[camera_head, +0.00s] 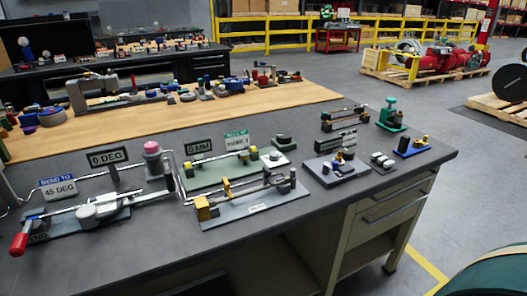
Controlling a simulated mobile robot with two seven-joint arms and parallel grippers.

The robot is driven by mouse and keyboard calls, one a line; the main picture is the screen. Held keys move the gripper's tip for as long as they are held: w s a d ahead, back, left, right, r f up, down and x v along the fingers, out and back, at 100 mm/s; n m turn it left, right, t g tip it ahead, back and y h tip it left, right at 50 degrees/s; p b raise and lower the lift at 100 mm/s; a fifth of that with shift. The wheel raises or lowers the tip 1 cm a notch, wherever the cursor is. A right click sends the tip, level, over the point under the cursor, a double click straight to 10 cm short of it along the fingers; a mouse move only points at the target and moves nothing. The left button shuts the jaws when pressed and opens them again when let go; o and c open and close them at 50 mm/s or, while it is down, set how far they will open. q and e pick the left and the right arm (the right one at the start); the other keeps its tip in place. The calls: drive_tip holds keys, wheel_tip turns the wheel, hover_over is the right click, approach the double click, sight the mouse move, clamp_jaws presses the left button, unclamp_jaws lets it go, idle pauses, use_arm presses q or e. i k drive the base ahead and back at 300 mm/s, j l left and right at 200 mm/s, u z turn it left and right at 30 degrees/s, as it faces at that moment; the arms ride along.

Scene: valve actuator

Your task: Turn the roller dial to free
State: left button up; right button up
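A tube-bending fixture with a red-handled lever (20,243) lies on the dark workbench (110,262) at the left. A post with a pink knob (152,149) stands behind it. A sign with a green top (236,140) stands behind a light green plate (192,180) bearing a rod and yellow blocks; its small text is too blurred to read surely. In front is a grey plate (250,206) with a yellow block (204,207) and a rod. I cannot tell which part is the roller dial, or its setting. Neither gripper is in view.
Signs read "BEND TO 45 DEG" (58,187), "0 DEG" (107,157) and "0 MM" (199,147). Small fixtures, including a green one (391,114), crowd the bench's right part. A wooden-topped bench (290,97) with tools stands behind. The bench's front strip is clear.

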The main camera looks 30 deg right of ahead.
sight(274, 156)
drive_tip(key=j+z, duration=0.15)
drive_tip(key=z, duration=0.25)
drive_tip(key=j+z, duration=0.15)
drive_tip(key=z, duration=0.25)
drive_tip(key=i+j+z, duration=0.1)
drive_tip(key=z, duration=0.25)
drive_tip(key=k+j, duration=0.05)
drive_tip(key=j, duration=0.05)
